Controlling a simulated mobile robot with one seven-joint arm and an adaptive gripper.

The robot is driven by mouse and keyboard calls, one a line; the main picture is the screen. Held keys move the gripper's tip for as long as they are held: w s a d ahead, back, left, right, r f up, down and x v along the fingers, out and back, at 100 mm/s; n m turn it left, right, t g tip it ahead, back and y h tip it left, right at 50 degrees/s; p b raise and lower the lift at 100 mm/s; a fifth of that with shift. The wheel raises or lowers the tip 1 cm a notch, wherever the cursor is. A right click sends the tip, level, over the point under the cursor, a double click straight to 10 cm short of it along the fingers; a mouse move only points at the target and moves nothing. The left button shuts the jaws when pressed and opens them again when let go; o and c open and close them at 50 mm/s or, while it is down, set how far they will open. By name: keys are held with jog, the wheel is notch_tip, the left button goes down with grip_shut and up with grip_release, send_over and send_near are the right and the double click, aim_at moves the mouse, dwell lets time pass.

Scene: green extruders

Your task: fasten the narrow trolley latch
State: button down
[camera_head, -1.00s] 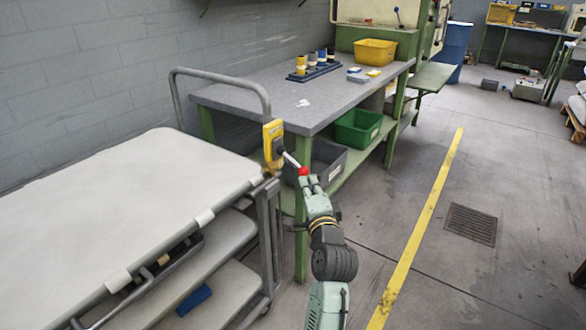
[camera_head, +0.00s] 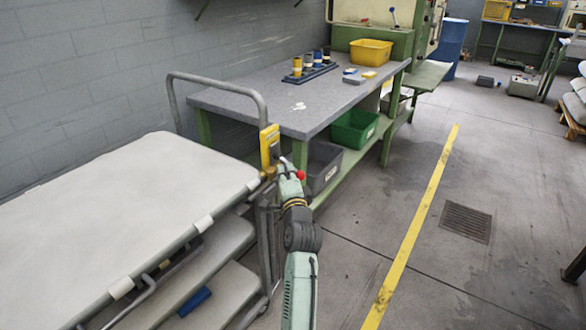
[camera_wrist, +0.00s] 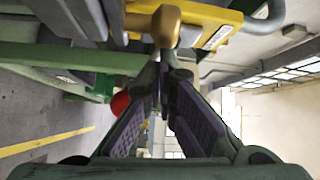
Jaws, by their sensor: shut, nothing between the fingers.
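The narrow trolley (camera_head: 110,200) stands at the left with pale shelves and a grey handle rail. A red knob (camera_head: 300,174) marks the end of the latch lever, mostly hidden behind my gripper. The red knob (camera_wrist: 120,103) is left of my fingers in the wrist view. My gripper (camera_head: 285,163) is shut and empty, close to the latch plate. A brass-coloured piece (camera_wrist: 165,24) lies just beyond the fingertips; I cannot tell whether they touch it.
A green-legged workbench (camera_head: 300,105) stands behind the trolley, with a yellow bin (camera_head: 371,54) on top and a grey bin (camera_head: 322,168) and a green bin (camera_head: 354,129) below.

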aim_at(272, 173)
jog(key=shift+s+a, duration=0.1)
jog(key=s+a+p, duration=0.1)
jog(key=s, duration=0.1)
jog(key=s+a+p, duration=0.1)
jog(key=s+p, duration=0.1)
jog(key=shift+a+r, duration=0.1)
jog(key=shift+a, duration=0.3)
jog(key=shift+s+a, duration=0.2)
